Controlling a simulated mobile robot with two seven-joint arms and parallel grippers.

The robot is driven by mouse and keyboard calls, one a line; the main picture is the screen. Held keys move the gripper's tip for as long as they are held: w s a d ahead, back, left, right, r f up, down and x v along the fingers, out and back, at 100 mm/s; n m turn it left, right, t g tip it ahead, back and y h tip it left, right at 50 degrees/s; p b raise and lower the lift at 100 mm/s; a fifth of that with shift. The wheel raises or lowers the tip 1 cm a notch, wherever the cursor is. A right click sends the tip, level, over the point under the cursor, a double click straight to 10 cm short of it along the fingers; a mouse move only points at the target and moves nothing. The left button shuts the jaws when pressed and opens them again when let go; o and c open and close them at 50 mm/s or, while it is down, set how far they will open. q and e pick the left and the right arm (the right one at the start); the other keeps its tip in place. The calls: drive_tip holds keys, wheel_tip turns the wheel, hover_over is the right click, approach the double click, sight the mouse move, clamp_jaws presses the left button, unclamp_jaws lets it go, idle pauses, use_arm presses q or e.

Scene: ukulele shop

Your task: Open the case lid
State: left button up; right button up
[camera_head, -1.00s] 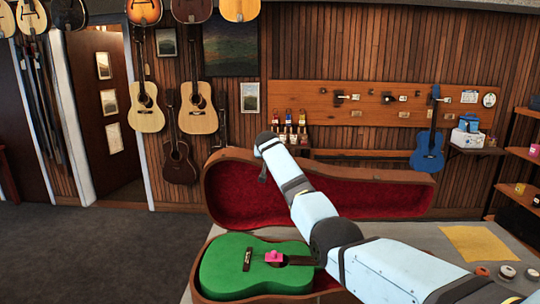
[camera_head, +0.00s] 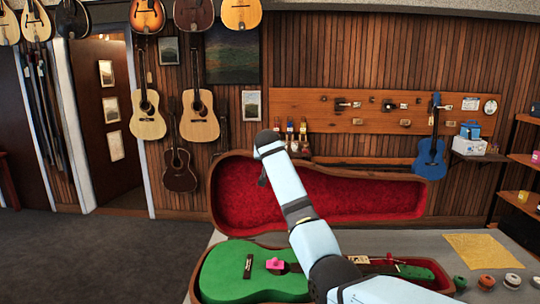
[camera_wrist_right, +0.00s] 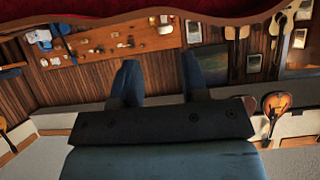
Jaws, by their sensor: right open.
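The case lid (camera_head: 345,193) stands raised behind the case (camera_head: 436,272), its red lining facing me. In the right wrist view the lid's edge and red lining (camera_wrist_right: 70,24) cross the top of the picture. A green ukulele (camera_head: 220,272) with a pink piece (camera_head: 275,264) on it lies in the case. My right arm reaches over the case, and its gripper (camera_head: 263,176) is in front of the lid's left part. The right wrist view shows the gripper's two fingers (camera_wrist_right: 160,82) apart with nothing between them. I cannot tell whether it touches the lid. My left gripper is out of view.
The case rests on a grey table (camera_head: 410,243). A yellow cloth (camera_head: 480,250) and several small round items (camera_head: 487,282) lie at the table's right. A wooden wall panel (camera_head: 380,107) and hanging instruments are behind. Open floor (camera_head: 90,255) lies to the left.

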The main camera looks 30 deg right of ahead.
drive_tip(key=b+v, duration=0.1)
drive_tip(key=v, duration=0.6)
drive_tip(key=shift+s, duration=0.1)
